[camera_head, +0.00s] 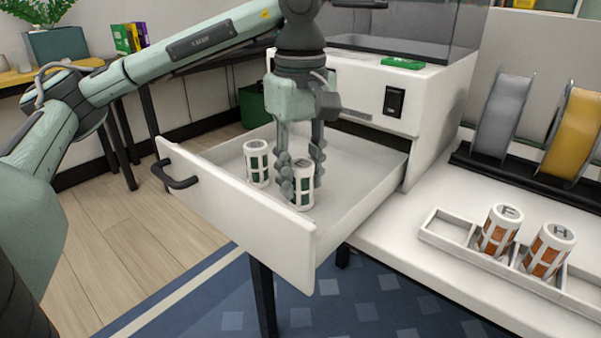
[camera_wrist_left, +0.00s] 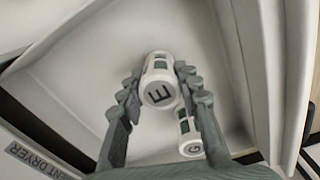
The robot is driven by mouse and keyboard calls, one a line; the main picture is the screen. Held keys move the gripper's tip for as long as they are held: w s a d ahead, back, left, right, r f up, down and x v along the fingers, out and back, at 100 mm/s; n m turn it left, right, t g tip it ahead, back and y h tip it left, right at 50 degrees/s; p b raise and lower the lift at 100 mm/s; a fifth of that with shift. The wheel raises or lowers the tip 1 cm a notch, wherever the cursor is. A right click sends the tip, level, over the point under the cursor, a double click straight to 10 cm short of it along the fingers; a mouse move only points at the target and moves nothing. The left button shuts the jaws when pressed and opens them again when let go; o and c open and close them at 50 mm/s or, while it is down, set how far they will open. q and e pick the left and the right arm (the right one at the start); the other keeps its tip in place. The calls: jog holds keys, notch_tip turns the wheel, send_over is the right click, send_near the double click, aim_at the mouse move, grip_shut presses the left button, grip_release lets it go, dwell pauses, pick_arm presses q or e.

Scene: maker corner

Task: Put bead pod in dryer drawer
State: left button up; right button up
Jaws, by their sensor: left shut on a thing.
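The dryer drawer (camera_head: 235,205) is pulled open, a white box with a black handle. My left gripper (camera_head: 302,170) reaches down into it, shut on a white bead pod (camera_head: 303,188) with green windows. In the left wrist view this pod (camera_wrist_left: 160,85) shows a lid marked E between the fingers. It is low in the drawer; I cannot tell whether it touches the floor. A second white pod with green windows (camera_head: 257,163) stands in the drawer, to the left of the gripper. It also shows in the left wrist view (camera_wrist_left: 188,140), partly hidden by a finger. My right gripper is not in view.
The white dryer body (camera_head: 432,95) stands behind the drawer. On the counter at right, a white rack (camera_head: 446,228) holds two orange-windowed pods, marked F (camera_head: 499,230) and H (camera_head: 548,250). Grey (camera_head: 503,115) and yellow (camera_head: 575,130) spools stand behind. The drawer's right part is clear.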

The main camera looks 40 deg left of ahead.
aim_at(301, 163)
pick_arm(q)
jog(key=shift+f, duration=0.1)
jog(key=o, duration=1.2)
jog(key=shift+c, duration=0.2)
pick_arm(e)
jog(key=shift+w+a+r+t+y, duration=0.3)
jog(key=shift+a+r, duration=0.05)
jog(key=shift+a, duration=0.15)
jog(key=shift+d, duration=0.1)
pick_arm(q)
notch_tip(301, 163, up, 6)
jog(key=shift+f+p, duration=0.1)
jog(key=shift+p, duration=0.45)
notch_tip(301, 163, up, 4)
jog(key=shift+r+p, duration=0.1)
jog(key=shift+p, duration=1)
jog(key=shift+r+p, duration=0.4)
jog(key=shift+r, duration=0.75)
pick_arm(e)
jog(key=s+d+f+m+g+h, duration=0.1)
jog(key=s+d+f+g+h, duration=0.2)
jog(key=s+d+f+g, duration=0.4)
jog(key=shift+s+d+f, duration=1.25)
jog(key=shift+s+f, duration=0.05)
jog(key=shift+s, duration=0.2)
